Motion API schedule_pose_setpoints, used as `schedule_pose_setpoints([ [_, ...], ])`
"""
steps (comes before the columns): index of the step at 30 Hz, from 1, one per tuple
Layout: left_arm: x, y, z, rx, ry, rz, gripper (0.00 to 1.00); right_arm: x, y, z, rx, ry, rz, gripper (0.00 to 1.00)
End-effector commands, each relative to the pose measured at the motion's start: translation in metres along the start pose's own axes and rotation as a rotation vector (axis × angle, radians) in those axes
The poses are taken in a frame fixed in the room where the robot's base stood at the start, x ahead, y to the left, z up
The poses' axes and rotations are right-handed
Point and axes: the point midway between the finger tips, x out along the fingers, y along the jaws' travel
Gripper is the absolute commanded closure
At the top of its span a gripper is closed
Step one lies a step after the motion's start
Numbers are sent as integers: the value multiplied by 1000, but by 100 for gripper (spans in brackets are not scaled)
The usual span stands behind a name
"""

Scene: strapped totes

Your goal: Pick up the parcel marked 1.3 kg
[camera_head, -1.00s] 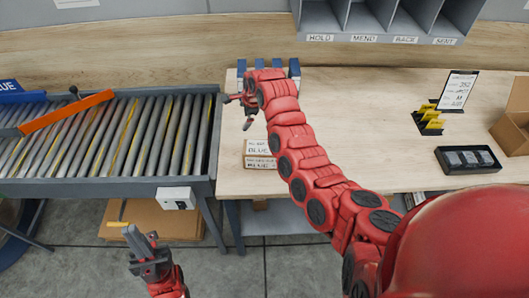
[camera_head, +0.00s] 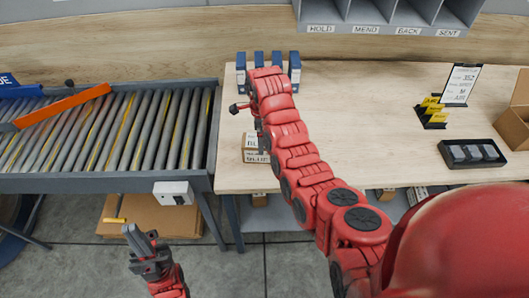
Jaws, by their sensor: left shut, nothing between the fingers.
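A small brown parcel (camera_head: 252,141) with pale printed labels lies near the table's front left edge. My right arm covers part of it, and I cannot make out a weight on it. No 1.3 kg mark is readable anywhere. My right arm reaches across the table, and its gripper (camera_head: 240,107) is at the left edge, beyond the parcel. That gripper is mostly hidden by its own wrist, so its fingers do not show clearly. My left gripper (camera_head: 138,239) is shut and empty, low at the left, in front of the roller conveyor.
The roller conveyor (camera_head: 108,130) with an orange bar (camera_head: 62,108) is at left. Several blue binders (camera_head: 277,64) stand at the table's back. A black tray (camera_head: 471,153), yellow cards (camera_head: 433,112) and an open carton (camera_head: 516,122) are at right. The table's middle is clear.

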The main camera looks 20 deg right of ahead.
Motion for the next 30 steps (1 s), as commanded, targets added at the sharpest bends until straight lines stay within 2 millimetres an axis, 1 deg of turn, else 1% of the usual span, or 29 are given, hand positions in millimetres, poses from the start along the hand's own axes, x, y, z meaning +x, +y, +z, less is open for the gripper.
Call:
schedule_pose_setpoints([
  [1,6,0,-1,0,2,0,100,2,1,-1,0,2,6,0],
  [5,8,0,-2,0,2,0,100,11,1,-1,0,0,3,0],
  [7,13,-1,-2,0,2,0,100,13,0,-2,1,0,1,0],
  [10,29,-1,-5,0,2,0,100,21,3,-7,3,1,5,0],
  [13,42,-2,-7,0,2,0,100,35,4,-11,1,1,7,0],
  [15,39,-2,-7,0,2,0,100,46,3,-10,-1,1,4,0],
  [21,44,-2,-8,0,2,0,100,61,4,-10,1,1,5,0],
  [30,44,-2,-8,0,2,0,100,64,2,-10,2,-1,0,0],
])
